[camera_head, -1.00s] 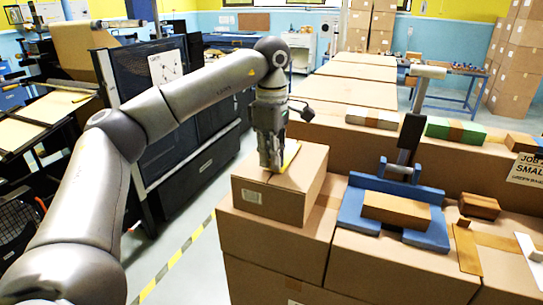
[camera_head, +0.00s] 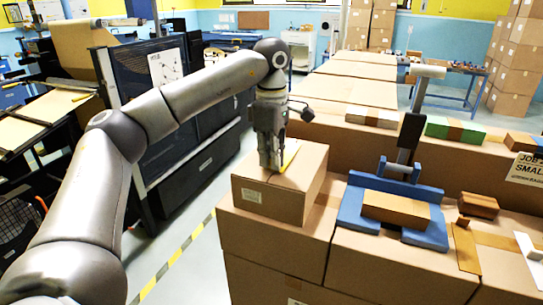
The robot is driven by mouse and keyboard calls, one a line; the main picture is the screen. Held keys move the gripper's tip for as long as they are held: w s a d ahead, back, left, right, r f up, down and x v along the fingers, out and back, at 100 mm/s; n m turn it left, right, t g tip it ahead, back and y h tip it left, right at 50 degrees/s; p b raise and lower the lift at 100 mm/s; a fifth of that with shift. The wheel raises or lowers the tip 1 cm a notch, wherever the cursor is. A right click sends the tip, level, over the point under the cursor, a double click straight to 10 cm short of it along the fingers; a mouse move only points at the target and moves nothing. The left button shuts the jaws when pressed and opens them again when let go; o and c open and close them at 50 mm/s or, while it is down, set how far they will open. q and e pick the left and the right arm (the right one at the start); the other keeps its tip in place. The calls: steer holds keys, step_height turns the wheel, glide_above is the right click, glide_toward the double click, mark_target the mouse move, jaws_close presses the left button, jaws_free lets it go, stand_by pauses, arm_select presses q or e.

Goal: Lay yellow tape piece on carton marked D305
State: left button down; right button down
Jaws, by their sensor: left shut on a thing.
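The yellow tape piece (camera_head: 290,154) shows as a narrow strip at the top of a brown carton, beside my left gripper's fingers. My left gripper (camera_head: 269,165) points down at the carton's top and is shut on the tape piece. The fingers hide part of the strip, and I cannot tell how much of it touches the cardboard. The carton (camera_head: 290,205) under it stands on larger boxes and has a pale label on its front. The label is too small to read, so I cannot confirm D305. My right gripper is not in view.
Right of the carton, a blue fixture (camera_head: 427,237) holds a small brown box (camera_head: 396,209). A wooden block (camera_head: 478,205) and a job sign (camera_head: 526,168) are farther right. A dark machine (camera_head: 170,90) stands behind my left arm.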

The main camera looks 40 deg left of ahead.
arm_select(q)
steer(key=shift+f, duration=0.1)
stand_by(0.3)
steer(key=c, duration=1.1)
jaws_free()
steer(key=shift+o, duration=0.2)
steer(key=shift+r+p, duration=0.75)
steer(key=shift+r, duration=0.1)
step_height(320, 180, up, 5)
steer(key=p, duration=0.4)
steer(key=shift+r+p, duration=0.15)
steer(key=shift+p, duration=0.2)
